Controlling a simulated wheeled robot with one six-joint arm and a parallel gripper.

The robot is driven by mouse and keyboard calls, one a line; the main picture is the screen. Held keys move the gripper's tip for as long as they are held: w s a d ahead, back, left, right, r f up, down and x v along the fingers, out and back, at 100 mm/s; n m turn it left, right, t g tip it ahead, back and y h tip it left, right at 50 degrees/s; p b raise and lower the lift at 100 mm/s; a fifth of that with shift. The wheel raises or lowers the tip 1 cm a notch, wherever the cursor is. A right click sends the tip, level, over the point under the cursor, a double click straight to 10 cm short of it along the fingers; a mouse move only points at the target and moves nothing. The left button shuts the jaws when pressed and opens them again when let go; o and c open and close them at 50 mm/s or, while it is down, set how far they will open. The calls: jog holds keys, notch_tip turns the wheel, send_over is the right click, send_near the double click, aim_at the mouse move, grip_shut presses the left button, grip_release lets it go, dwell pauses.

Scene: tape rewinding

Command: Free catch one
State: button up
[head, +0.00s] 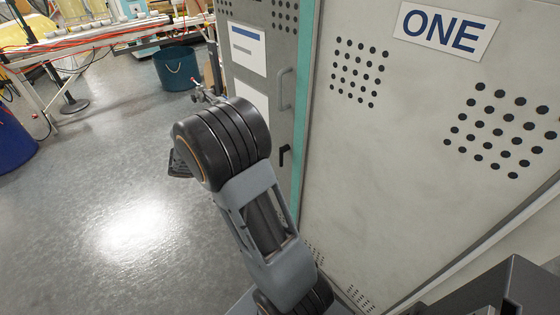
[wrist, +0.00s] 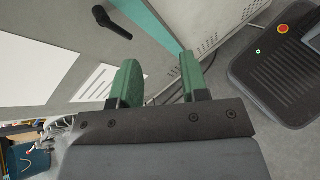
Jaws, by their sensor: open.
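A panel with the sign ONE (head: 444,30) stands on the right in the head view. Left of it, past a teal edge strip, a grey door (head: 268,95) carries a pale bar handle (head: 284,90) and a small black lever catch (head: 284,155) below it. A black lever (wrist: 112,22) also shows at the top of the wrist view, above and left of the fingers and apart from them. My gripper (wrist: 158,78) has two green fingers set apart with nothing between them. In the head view my arm hides the gripper.
White sheets (head: 248,48) are fixed to the grey door. A teal bucket (head: 176,69) and a cluttered bench (head: 100,35) stand at the back left. A blue bin (head: 14,140) is at the left edge. The grey floor (head: 110,215) left of my arm is clear.

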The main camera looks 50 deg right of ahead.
aim_at(281, 155)
jog(key=w+d+f+n+h+b, duration=0.2)
jog(key=w+d+f+n+h, duration=0.3)
jog(key=w+d+f+h, duration=0.15)
jog(key=x, duration=0.8)
jog(key=s+f+p+x, duration=0.1)
jog(key=x, duration=0.3)
jog(key=shift+d, duration=0.15)
jog(key=shift+c, duration=0.3)
